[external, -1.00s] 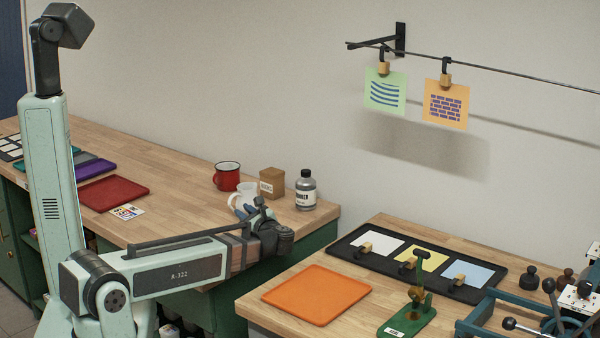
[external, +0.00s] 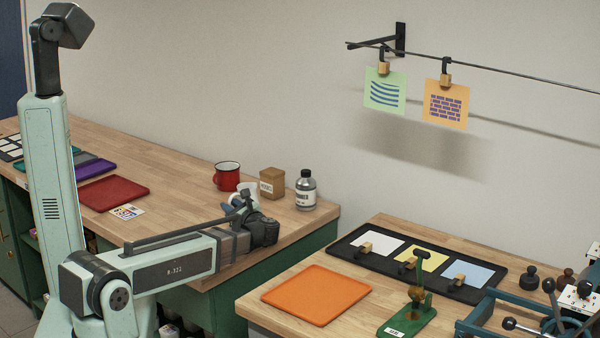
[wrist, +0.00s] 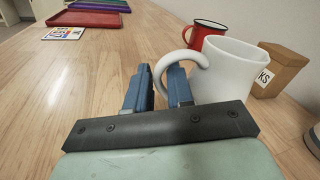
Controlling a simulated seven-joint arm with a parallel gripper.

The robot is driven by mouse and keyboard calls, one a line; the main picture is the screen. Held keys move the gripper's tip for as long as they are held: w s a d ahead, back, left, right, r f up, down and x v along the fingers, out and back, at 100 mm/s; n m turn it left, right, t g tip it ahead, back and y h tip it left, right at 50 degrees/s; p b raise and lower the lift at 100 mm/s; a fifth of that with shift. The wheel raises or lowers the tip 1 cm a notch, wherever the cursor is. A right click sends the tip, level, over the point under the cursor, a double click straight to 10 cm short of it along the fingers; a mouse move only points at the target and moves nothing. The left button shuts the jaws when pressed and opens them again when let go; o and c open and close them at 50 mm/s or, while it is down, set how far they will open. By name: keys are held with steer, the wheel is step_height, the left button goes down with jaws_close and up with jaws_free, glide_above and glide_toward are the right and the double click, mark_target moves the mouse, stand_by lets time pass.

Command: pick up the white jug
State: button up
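The white jug (wrist: 235,75) stands upright on the wooden bench, just right of my gripper (wrist: 160,72) in the wrist view. Its handle points left towards the blue fingers. Part of the handle shows in the gap between the two fingertips, and the right finger overlaps the handle loop. The fingers are apart; I cannot tell if either touches the handle. In the external view my gripper (external: 240,200) is at the jug (external: 247,187) and hides most of it.
A red mug (wrist: 205,33) stands close behind the jug. A brown box (wrist: 283,68) and a grey bottle (external: 306,190) stand to its right. A red tray (external: 113,192) and a small printed card (external: 127,212) lie to the left. The bench between is clear.

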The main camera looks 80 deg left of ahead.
steer(key=shift+c, duration=0.4)
jaws_close()
steer(key=shift+r, duration=0.15)
